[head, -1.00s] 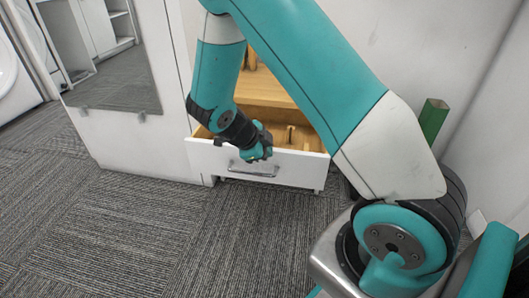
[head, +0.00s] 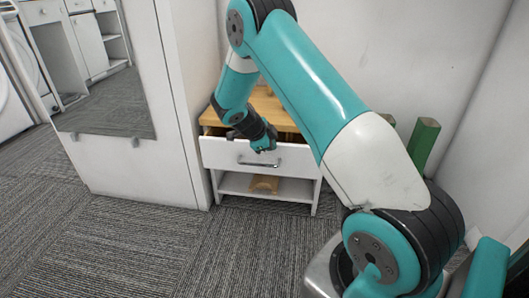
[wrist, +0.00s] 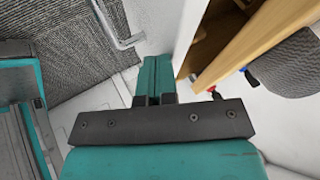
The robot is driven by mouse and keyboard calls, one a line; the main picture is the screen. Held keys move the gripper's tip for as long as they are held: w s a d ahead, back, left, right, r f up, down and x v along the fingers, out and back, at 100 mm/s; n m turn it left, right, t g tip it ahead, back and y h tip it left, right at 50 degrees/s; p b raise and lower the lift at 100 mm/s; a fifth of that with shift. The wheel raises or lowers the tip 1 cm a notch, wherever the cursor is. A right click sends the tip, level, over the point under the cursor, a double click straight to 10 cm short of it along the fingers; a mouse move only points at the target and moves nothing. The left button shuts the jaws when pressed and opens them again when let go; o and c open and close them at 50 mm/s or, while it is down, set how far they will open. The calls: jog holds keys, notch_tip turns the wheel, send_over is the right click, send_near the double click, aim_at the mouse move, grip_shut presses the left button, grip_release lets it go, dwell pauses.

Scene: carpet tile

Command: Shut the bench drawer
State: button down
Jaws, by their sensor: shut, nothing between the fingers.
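The bench drawer has a white front (head: 222,155) with a metal bar handle. It stands partly open below the bench's wooden top (head: 268,108). In the wrist view the drawer front (wrist: 166,27) and handle (wrist: 116,24) are ahead, with a gap between the front and the wooden top's edge (wrist: 252,38). My gripper (head: 264,148) is shut and empty, at the upper part of the drawer front, above the handle. In the wrist view its teal fingers (wrist: 155,72) are together and end at the white front. I cannot tell whether they touch it.
A tall white cabinet (head: 178,110) stands close on the bench's left. A wooden piece (head: 265,184) lies on the bench's lower shelf. Green posts (head: 423,145) stand to the right by the wall. Carpet in front is clear.

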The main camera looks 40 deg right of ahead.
aim_at(243, 141)
jog(key=shift+w+d, duration=1.15)
jog(key=shift+d, duration=0.3)
jog(key=s+a, duration=0.1)
jog(key=a, duration=0.1)
jog(key=s+a, duration=0.1)
jog(key=shift+s+a+r, duration=0.25)
jog(key=shift+s+a, duration=0.05)
jog(key=p+v, duration=0.4)
jog(key=v, duration=0.5)
jog(key=w+a, duration=0.6)
jog(key=w, duration=0.2)
jog(key=b+x, duration=0.3)
jog(key=x, duration=0.7)
jog(key=shift+s+a+f, duration=0.1)
jog(key=shift+s+f, duration=0.05)
jog(key=shift+f, duration=0.2)
jog(key=shift+w+d+r+b, duration=0.25)
jog(key=shift+w+d+b, duration=0.3)
jog(key=shift+w+d, duration=0.35)
jog(key=shift+w+d+r, duration=0.15)
jog(key=shift+w+d, duration=0.2)
jog(key=shift+d, duration=0.2)
